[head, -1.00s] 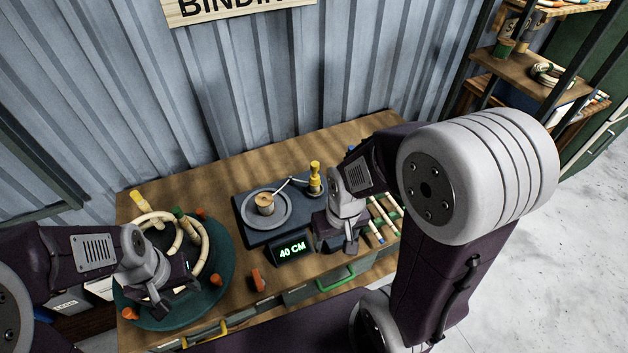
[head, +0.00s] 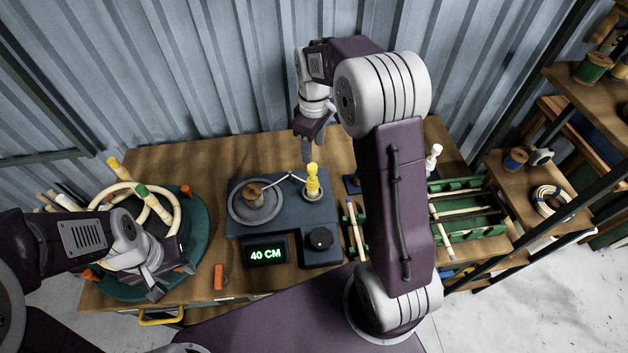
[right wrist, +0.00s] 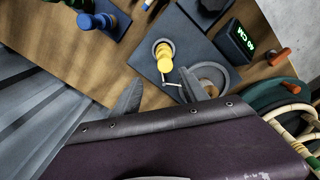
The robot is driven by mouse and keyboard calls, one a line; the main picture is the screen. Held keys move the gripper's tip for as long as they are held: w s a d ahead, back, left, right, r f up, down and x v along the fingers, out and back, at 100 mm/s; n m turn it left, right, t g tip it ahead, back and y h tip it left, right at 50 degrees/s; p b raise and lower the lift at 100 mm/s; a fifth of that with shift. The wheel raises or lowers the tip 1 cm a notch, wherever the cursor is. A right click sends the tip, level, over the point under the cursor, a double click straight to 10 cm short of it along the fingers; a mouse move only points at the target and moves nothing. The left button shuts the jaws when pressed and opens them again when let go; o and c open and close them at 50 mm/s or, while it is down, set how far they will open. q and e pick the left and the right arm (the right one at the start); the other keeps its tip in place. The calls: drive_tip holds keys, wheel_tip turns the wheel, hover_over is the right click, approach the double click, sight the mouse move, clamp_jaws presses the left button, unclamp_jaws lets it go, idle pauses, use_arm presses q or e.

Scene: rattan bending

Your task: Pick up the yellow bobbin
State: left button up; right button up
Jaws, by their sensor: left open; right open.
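The yellow bobbin (head: 312,181) stands upright on a round pad at the right of the dark winding device (head: 240,222). In the right wrist view the yellow bobbin (right wrist: 164,57) shows beyond the fingertips, apart from them. My right gripper (head: 307,150) is open and empty, just behind and above the bobbin; its two spread fingers (right wrist: 160,92) show in the right wrist view. My left gripper (head: 165,283) is open over the front of the green round stand (head: 198,225) at the left. Its arm hides part of the stand.
A spool (head: 254,196) sits on the device's grey disc, with a thin arm reaching toward the bobbin. A 40 CM display (head: 266,254) and black knob (head: 320,238) are in front. A blue bobbin (right wrist: 92,21) stands nearby. A green rack (head: 465,212) is at right; the wall is behind.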

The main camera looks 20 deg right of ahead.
sight(313, 173)
drive_tip(key=shift+s+d+f, duration=0.15)
drive_tip(key=shift+d+f, duration=0.05)
drive_tip(key=shift+f, duration=0.65)
drive_tip(key=shift+s+a, duration=0.1)
drive_tip(key=shift+a, duration=0.2)
drive_tip(key=shift+s+a+f, duration=0.25)
drive_tip(key=shift+a+f, duration=0.3)
drive_tip(key=shift+w+d+f, duration=0.1)
drive_tip(key=shift+d+f, duration=0.15)
drive_tip(key=shift+f, duration=0.35)
drive_tip(key=shift+d+f, duration=0.2)
drive_tip(key=shift+f, duration=0.4)
drive_tip(key=shift+w+d+f, duration=0.1)
drive_tip(key=shift+d+f, duration=0.05)
drive_tip(key=f, duration=0.4)
drive_tip(key=shift+s+a+f+p, duration=0.2)
drive_tip(key=shift+a+p, duration=0.15)
drive_tip(key=shift+w+d+f, duration=0.15)
drive_tip(key=shift+d+f, duration=0.05)
drive_tip(key=shift+f, duration=0.2)
use_arm(q)
drive_tip(key=shift+a+r, duration=0.1)
drive_tip(key=shift+a, duration=0.45)
use_arm(e)
drive_tip(key=shift+r, duration=0.1)
clamp_jaws()
